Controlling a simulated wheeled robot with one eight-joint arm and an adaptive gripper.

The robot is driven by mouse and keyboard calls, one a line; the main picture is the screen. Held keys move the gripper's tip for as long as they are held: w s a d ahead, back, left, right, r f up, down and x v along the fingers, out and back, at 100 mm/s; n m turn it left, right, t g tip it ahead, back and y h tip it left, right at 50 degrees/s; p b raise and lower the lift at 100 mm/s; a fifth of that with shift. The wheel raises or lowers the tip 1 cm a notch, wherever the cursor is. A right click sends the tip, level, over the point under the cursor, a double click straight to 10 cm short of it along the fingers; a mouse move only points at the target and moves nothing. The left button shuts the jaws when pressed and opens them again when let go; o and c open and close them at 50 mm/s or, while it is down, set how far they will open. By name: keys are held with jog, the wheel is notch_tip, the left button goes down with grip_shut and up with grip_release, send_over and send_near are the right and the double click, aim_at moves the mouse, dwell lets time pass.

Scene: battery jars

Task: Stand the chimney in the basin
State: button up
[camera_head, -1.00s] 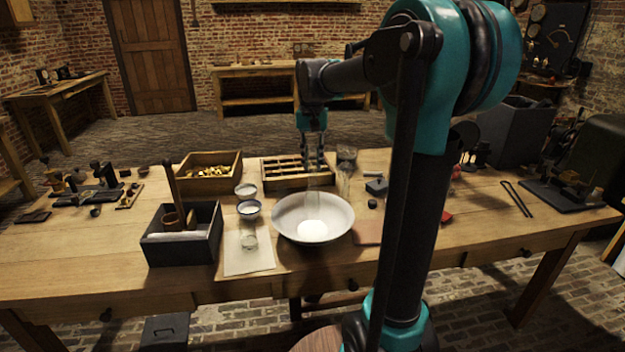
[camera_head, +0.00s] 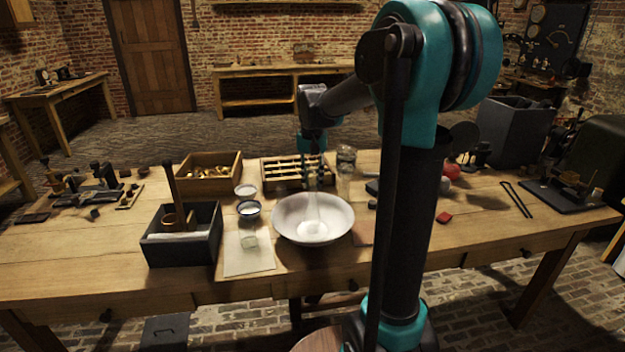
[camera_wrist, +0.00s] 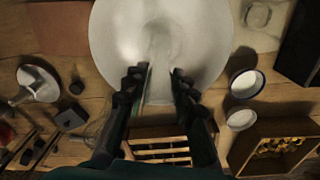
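The chimney (camera_head: 313,207) is a clear glass tube, upright below my gripper (camera_head: 315,180). Its lower part is inside the wide white basin (camera_head: 284,212). I cannot tell whether its lower end touches the basin floor. In the wrist view, my gripper (camera_wrist: 160,82) has its dark fingers on either side of the faint glass chimney (camera_wrist: 158,62), holding it over the basin (camera_wrist: 112,40). The glass is hard to make out there, and its lower end blends into the pale basin middle.
Two small bowls (camera_head: 247,190) stand left of the basin, by a paper sheet (camera_head: 245,262) with a glass dish. A divided wooden tray (camera_head: 290,184) and a clear glass jar (camera_head: 346,160) stand behind. A dark caddy (camera_head: 190,247) stands at left.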

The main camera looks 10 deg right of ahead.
jog(key=shift+o, duration=1.4)
notch_tip(320, 180, up, 12)
jog(key=shift+r, duration=0.15)
